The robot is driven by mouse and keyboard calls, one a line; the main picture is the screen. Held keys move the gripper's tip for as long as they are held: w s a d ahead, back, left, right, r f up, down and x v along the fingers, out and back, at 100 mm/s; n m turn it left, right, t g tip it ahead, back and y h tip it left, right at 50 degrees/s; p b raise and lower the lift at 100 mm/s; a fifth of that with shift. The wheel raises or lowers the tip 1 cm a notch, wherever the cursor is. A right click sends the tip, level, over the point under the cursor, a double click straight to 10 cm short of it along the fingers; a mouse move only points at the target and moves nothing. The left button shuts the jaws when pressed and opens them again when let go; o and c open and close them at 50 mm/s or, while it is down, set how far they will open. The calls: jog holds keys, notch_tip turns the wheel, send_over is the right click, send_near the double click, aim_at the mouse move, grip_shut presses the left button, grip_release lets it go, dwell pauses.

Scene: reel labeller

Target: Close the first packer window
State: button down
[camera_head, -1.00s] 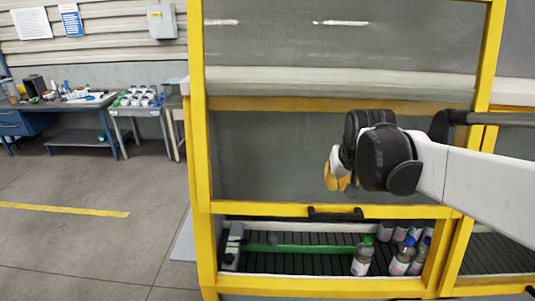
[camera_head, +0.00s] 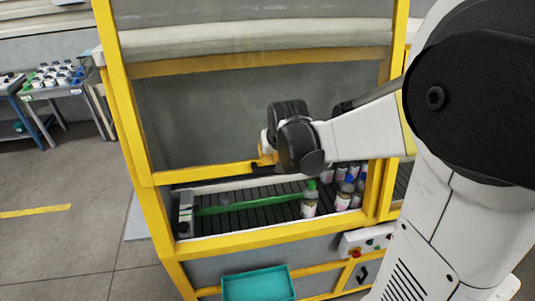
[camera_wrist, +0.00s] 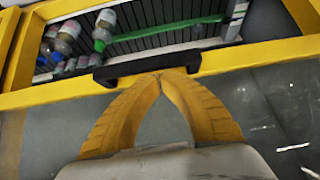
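The first packer window (camera_head: 205,115) is a clear pane in a yellow frame. Its lower yellow bar (camera_head: 200,173) is above an open gap, through which a dark conveyor (camera_head: 265,205) shows. The black handle on that bar (camera_wrist: 122,69) shows clearly in the wrist view. My gripper (camera_head: 266,152) is in front of the bar in the head view. In the wrist view its two yellow fingers (camera_wrist: 162,76) meet at their tips, right at the handle's near edge, with nothing visible between them. I cannot tell whether they touch the handle.
Several bottles (camera_head: 310,200) and a green rail (camera_head: 240,202) stand inside behind the gap. A teal tray (camera_head: 258,285) and a control panel (camera_head: 368,240) are below the opening. A small table with jars (camera_head: 55,85) stands far left. Floor at left is clear.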

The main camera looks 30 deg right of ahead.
jog(key=shift+f, duration=0.1)
jog(key=s+a+f+b, duration=0.1)
jog(key=s+f+b, duration=0.3)
jog(key=f+b, duration=0.9)
jog(key=s+a+f+b, duration=0.1)
jog(key=s+f+b, duration=0.3)
jog(key=f+b, duration=1)
notch_tip(320, 180, down, 5)
jog(key=shift+a+f, duration=0.1)
jog(key=shift+a, duration=0.05)
jog(key=w+d+r+p+v, duration=0.15)
jog(key=p+v, duration=0.45)
jog(key=v, duration=0.7)
jog(key=s+a+f+n+y+b, duration=0.1)
jog(key=s+a+f+b, duration=0.2)
jog(key=a+f+b, duration=0.2)
jog(key=s+a+f+n+t+b, duration=0.1)
jog(key=a+f+b, duration=0.4)
jog(key=b, duration=0.6)
jog(key=s+f+n, duration=0.1)
jog(key=s, duration=0.1)
jog(key=shift+s+f+y, duration=0.2)
jog(key=shift+s+y, duration=0.2)
jog(key=shift+a, duration=0.15)
